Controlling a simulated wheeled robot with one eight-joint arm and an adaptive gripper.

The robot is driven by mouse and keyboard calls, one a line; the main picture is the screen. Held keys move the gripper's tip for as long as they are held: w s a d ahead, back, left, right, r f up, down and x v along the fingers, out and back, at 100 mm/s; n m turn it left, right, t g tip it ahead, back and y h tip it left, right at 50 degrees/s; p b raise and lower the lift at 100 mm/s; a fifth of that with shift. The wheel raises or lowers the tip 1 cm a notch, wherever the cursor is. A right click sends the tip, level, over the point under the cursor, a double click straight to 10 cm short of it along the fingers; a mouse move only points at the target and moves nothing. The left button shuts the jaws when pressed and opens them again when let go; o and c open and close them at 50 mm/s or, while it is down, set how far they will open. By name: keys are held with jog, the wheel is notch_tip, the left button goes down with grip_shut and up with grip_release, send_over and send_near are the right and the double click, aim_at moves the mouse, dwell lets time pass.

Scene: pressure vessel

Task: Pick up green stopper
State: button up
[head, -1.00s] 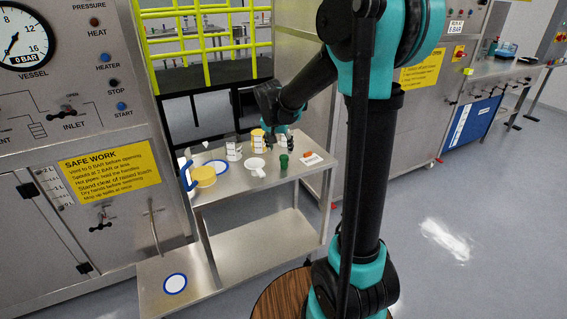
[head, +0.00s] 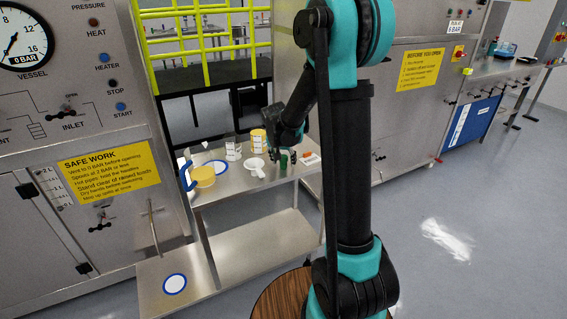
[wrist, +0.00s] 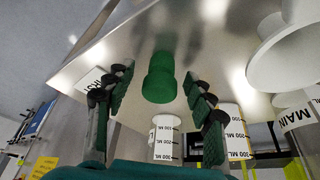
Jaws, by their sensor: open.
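The green stopper (head: 284,160) stands near the right end of the steel cart top (head: 240,184). In the wrist view the stopper (wrist: 158,80) sits in the middle, between the spread fingers of my gripper (wrist: 158,95). Space shows on both sides of it, so the fingers appear not to touch it. In the head view my gripper (head: 285,153) is at the stopper and partly covers it. My gripper is open and holds nothing.
A white funnel-like vessel (head: 257,170) stands just left of the stopper. An orange-and-white item (head: 312,159) lies to its right.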

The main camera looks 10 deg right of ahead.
jog(key=shift+c, duration=0.3)
jog(key=c, duration=1.1)
jog(key=shift+c, duration=0.2)
